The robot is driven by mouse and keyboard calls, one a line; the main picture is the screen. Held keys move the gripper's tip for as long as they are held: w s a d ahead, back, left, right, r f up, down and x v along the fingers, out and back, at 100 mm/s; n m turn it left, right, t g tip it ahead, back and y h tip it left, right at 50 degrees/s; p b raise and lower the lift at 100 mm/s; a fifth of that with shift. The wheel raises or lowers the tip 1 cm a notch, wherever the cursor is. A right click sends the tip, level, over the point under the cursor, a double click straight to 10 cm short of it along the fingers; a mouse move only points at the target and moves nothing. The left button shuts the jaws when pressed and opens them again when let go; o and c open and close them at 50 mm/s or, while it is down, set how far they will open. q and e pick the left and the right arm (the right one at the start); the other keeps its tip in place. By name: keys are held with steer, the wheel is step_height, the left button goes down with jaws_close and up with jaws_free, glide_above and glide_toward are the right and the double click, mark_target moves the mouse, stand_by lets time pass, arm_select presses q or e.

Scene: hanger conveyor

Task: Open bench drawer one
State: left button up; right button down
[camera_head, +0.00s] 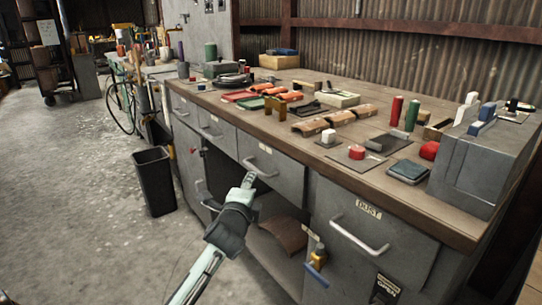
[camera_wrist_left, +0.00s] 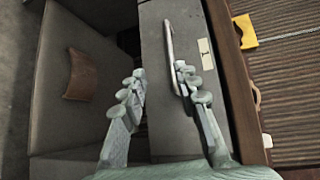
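The grey drawer with the label "1" (camera_wrist_left: 206,53) has a pale bar handle (camera_wrist_left: 171,45). In the head view this drawer front (camera_head: 284,174) looks closed below the bench top, with its handle (camera_head: 262,168) near the middle. My left gripper (camera_head: 250,178) reaches up from below to the handle. In the left wrist view its fingers (camera_wrist_left: 160,80) are spread apart. The right-hand finger is close beside the handle's lower end; I cannot tell whether they touch. The left-hand finger is by the drawer's lower edge. My right gripper is not in view.
The bench top (camera_head: 252,120) holds several tools and blocks. An open compartment with a curved brown piece (camera_head: 284,235) lies below the drawer. A cabinet labelled DUST (camera_head: 372,238) stands to the right. A black bin (camera_head: 154,182) stands on the floor at left.

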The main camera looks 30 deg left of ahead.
mark_target(256, 168)
arm_select(q)
steer(key=shift+w+a+r, duration=0.3)
steer(key=shift+w+r, duration=0.3)
steer(key=shift+w, duration=0.25)
steer(key=x, duration=0.6)
steer(key=shift+w+a, duration=0.2)
steer(key=shift+w, duration=0.05)
steer(key=shift+c, duration=0.4)
jaws_close()
